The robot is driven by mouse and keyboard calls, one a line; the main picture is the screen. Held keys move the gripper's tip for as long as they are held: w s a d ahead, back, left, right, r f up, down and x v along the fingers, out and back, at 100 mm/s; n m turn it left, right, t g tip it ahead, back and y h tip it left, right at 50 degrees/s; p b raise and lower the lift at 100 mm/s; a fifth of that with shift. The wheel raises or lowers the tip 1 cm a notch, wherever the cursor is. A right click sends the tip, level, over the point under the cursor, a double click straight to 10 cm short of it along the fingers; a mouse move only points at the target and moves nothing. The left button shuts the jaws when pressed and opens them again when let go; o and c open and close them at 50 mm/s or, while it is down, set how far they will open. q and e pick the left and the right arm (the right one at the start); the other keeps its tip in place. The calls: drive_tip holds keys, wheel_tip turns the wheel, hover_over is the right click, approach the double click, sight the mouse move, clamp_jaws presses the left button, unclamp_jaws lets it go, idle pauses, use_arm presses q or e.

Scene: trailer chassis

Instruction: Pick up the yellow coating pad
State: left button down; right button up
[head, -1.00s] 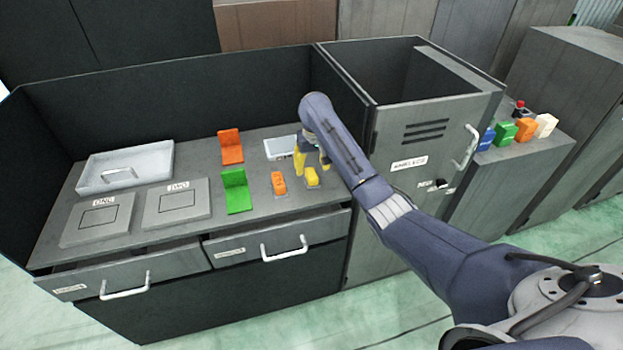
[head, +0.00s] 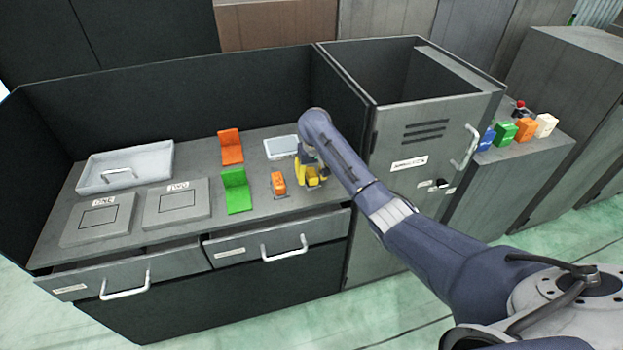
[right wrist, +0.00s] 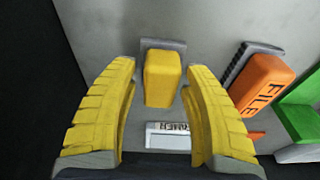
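The yellow coating pad (right wrist: 162,80) is a small yellow block on a grey base, lying on the workbench. In the right wrist view it sits between and just beyond the two yellow fingers of my right gripper (right wrist: 160,90), which are open with a gap on both sides. In the head view the pad (head: 314,174) shows partly beside the right gripper (head: 312,178), which is low over the bench. My left gripper is not in view.
An orange block marked FILE (right wrist: 262,84) on a grey base lies close beside the pad. A green holder (head: 237,191) and an orange holder (head: 231,147) stand to the left. A dark panel (head: 340,110) rises close on the right. A pale tray (head: 281,147) lies behind.

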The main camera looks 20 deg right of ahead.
sight(311, 172)
clamp_jaws()
drive_tip(key=shift+r, duration=0.1)
wheel_tip(311, 172, up, 20)
idle(0.9)
drive_tip(key=shift+c, duration=1.8)
unclamp_jaws()
clamp_jaws()
